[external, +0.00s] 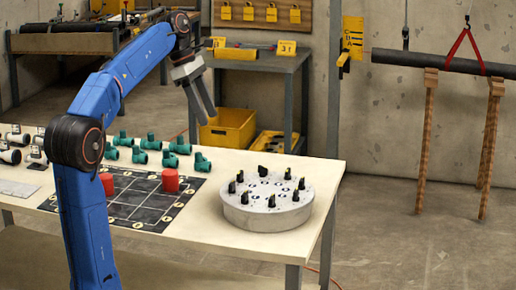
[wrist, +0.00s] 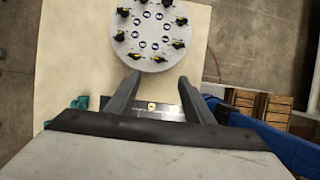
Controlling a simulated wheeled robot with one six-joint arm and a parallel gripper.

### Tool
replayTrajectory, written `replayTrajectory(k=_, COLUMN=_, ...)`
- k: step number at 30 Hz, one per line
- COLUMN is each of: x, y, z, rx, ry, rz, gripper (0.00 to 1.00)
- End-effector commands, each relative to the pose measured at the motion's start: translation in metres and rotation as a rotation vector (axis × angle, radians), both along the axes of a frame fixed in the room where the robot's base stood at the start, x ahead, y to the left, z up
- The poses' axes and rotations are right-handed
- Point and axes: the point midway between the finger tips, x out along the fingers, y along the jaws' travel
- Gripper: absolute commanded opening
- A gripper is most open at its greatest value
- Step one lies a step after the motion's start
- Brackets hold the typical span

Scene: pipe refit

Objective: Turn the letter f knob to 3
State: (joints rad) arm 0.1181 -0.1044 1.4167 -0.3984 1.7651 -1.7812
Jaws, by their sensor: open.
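The round grey knob panel (external: 266,207) sits at the right end of the cream table in the external view. It also shows at the top of the wrist view (wrist: 147,52). Several black knobs with yellow marks stand in a ring on it, around small dark letter discs. The letters and numbers are too small to read, so I cannot tell which knob is f. My gripper (external: 205,118) is open and empty. It hangs in the air above the table, to the left of the panel and higher. In the wrist view its fingers (wrist: 158,82) reach toward the panel's near edge, apart from it.
Green pipe fittings (external: 150,142) lie along the table's back. Red cylinders (external: 171,180) stand on a black grid mat (external: 120,212) left of the panel. White fittings (external: 9,156) are at the far left. A yellow crate (external: 227,130) stands behind the table. The air above the panel is clear.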

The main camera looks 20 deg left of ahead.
Motion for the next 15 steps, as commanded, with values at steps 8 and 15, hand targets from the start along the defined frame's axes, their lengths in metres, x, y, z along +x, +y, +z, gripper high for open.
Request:
replayTrajectory(k=8, x=0.000, y=0.000, z=-0.030, rx=0.001, ry=0.001, rz=-0.001, gripper=0.48)
replayTrajectory(k=15, x=0.000, y=-0.007, z=-0.048, rx=0.001, ry=0.001, rz=-0.003, gripper=0.48)
